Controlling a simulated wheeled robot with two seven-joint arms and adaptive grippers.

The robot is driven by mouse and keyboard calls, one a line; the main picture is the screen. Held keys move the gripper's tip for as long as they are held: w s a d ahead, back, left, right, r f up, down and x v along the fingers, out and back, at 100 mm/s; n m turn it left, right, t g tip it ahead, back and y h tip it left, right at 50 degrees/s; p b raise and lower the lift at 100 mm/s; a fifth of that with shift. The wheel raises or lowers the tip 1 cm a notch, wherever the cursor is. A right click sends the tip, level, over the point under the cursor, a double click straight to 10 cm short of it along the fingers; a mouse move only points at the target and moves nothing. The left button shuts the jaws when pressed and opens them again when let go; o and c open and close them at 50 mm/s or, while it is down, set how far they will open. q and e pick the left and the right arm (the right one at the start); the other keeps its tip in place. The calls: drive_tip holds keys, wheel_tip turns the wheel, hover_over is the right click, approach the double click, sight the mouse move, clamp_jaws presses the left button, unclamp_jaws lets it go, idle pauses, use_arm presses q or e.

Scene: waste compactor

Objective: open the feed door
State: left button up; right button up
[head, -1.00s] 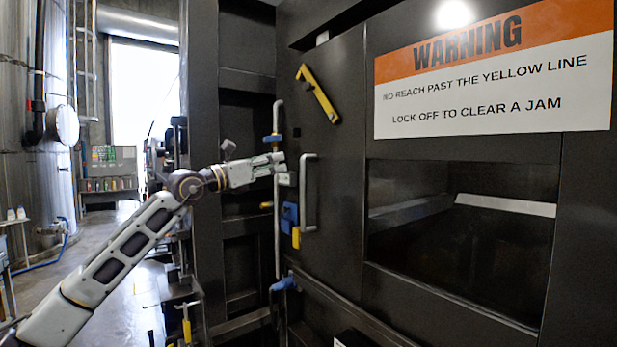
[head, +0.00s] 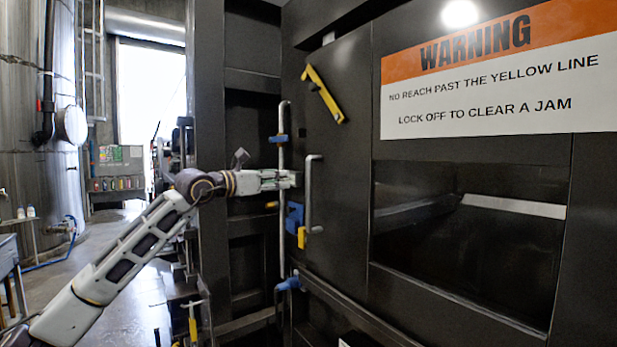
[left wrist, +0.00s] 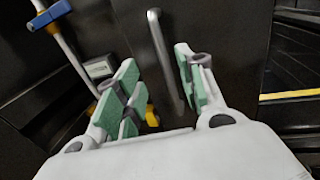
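My right gripper is not in view.
A yellow lever (head: 323,93) sits tilted on the panel above the handle. A long vertical rod (head: 282,235) with a blue bracket (head: 279,138) runs left of the handle. A blue part (head: 294,215) and a yellow part (head: 302,238) are close below my gripper. Open floor lies left.

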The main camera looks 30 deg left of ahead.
use_arm(q)
drive_tip(key=w+d+p, duration=0.2)
drive_tip(key=w+p, duration=0.5)
drive_tip(key=w, duration=0.6)
drive_tip(key=shift+w+d+p, duration=0.2)
drive_tip(key=shift+d+p, duration=0.1)
drive_tip(key=shift+d, duration=0.05)
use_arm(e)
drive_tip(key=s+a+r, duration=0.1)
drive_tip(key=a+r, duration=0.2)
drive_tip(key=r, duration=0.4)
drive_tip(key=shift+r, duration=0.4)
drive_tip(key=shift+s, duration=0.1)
